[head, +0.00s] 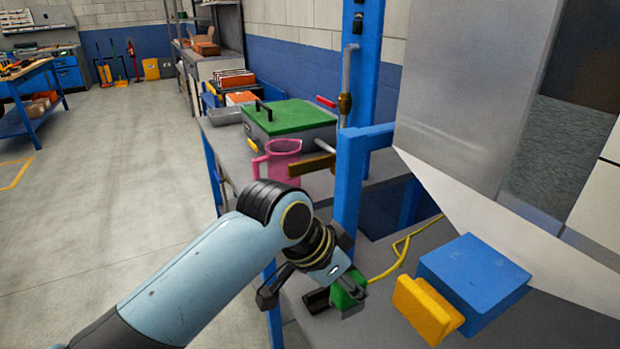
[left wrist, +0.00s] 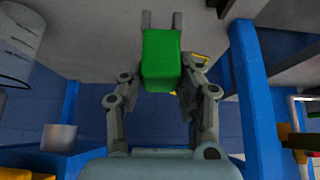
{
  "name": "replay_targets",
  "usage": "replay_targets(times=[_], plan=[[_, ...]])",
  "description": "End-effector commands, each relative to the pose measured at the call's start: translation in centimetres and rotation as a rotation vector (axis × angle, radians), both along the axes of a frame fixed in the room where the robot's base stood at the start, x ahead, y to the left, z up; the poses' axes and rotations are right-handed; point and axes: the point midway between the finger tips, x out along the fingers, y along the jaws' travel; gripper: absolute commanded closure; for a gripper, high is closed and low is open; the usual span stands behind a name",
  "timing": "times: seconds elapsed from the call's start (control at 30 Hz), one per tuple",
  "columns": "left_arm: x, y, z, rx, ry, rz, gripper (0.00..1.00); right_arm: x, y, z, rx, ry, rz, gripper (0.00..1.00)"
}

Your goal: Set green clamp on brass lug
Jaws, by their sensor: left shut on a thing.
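The green clamp (head: 347,290) is held in my left gripper (head: 322,291), beside the blue upright and over the grey surface at the lower middle. In the left wrist view the clamp (left wrist: 162,60) sits between the two fingers of my left gripper (left wrist: 163,84). A brass-coloured piece (head: 345,104) is on a thin grey rod by the blue post, above the gripper. A brass-coloured bar (head: 312,166) sticks out behind the gripper, near a pink jug. I cannot tell which of these is the brass lug. My right gripper is out of view.
The blue post (head: 350,180) stands close behind my left gripper. A blue block with a yellow part (head: 428,311) is to the right. A yellow cable (head: 400,252) lies between. The pink jug (head: 277,160) and a green-lidded box (head: 287,117) stand on the bench behind.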

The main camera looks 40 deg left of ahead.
Motion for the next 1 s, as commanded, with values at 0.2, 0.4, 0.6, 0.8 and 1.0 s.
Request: replay_targets(times=[0.2,0.4,0.6,0.8,1.0], plan=[[0.0,0.0,0.0,0.000,-0.001,-0.002,1.00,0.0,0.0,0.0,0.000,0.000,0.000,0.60],[-0.6,-0.8,-1.1,-0.001,0.002,-0.031,1.00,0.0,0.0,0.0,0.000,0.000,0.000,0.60],[-0.1,0.5,-1.5,0.004,-0.003,-0.085,1.00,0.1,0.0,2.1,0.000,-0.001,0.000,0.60],[2.8,4.4,1.5,0.006,-0.003,-0.107,1.00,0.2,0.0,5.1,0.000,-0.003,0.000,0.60],[7.1,10.2,7.5,0.008,-0.005,-0.093,1.00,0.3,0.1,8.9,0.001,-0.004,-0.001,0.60]])
